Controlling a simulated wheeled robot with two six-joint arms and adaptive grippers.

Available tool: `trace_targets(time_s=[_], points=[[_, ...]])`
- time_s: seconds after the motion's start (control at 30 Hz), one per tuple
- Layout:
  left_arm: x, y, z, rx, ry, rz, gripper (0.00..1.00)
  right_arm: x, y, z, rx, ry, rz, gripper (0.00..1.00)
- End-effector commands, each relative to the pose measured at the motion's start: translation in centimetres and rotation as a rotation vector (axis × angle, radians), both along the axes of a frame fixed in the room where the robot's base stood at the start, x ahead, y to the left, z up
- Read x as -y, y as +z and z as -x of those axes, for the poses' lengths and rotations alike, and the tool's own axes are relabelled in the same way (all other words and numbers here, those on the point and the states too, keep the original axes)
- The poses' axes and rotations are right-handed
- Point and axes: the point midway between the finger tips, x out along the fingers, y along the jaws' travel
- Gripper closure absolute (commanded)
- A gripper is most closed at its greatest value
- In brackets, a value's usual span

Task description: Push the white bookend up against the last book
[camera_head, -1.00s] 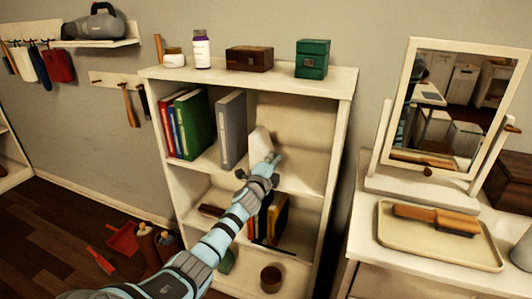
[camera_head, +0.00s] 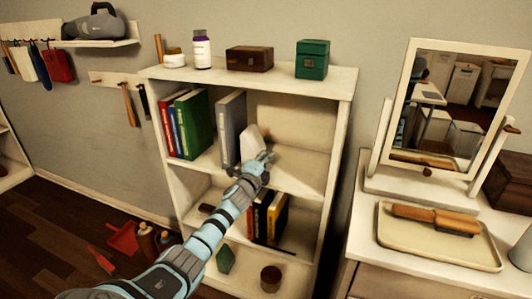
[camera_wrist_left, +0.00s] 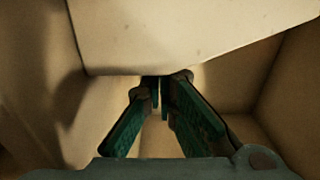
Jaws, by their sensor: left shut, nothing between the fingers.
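The white bookend (camera_head: 251,137) stands upright on the upper shelf (camera_head: 291,178), right of a grey book (camera_head: 232,130), the last in the row. Its left edge looks very close to the grey book; I cannot tell if they touch. My left gripper (camera_head: 267,158) is shut and empty, at the bookend's lower right side in the head view. In the left wrist view, the shut fingers (camera_wrist_left: 163,88) point at a broad pale surface, likely the bookend (camera_wrist_left: 190,35). The gripper hides the bookend's base. My right gripper is not in view.
Red, blue and green books (camera_head: 194,125) stand left of the grey one, with a gap between. The shelf right of the gripper is empty. A dark box (camera_head: 249,59) and a green box (camera_head: 312,60) sit on top. A mirror (camera_head: 450,105) stands at right.

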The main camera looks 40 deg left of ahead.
Motion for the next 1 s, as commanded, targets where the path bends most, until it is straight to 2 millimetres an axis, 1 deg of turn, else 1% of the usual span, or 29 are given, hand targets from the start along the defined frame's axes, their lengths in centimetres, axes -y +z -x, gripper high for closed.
trace_targets(time_s=[0.47, 0.8, 1.0], points=[[-1.5, 0.0, 0.5, -0.001, 0.002, -0.001, 1.0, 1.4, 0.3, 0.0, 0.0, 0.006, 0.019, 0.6], [-2.4, 0.0, 0.8, -0.002, 0.002, -0.002, 1.0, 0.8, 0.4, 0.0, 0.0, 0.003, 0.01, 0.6], [-1.7, 0.0, 0.6, 0.0, 0.0, 0.001, 1.0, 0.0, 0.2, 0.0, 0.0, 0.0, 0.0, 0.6]])
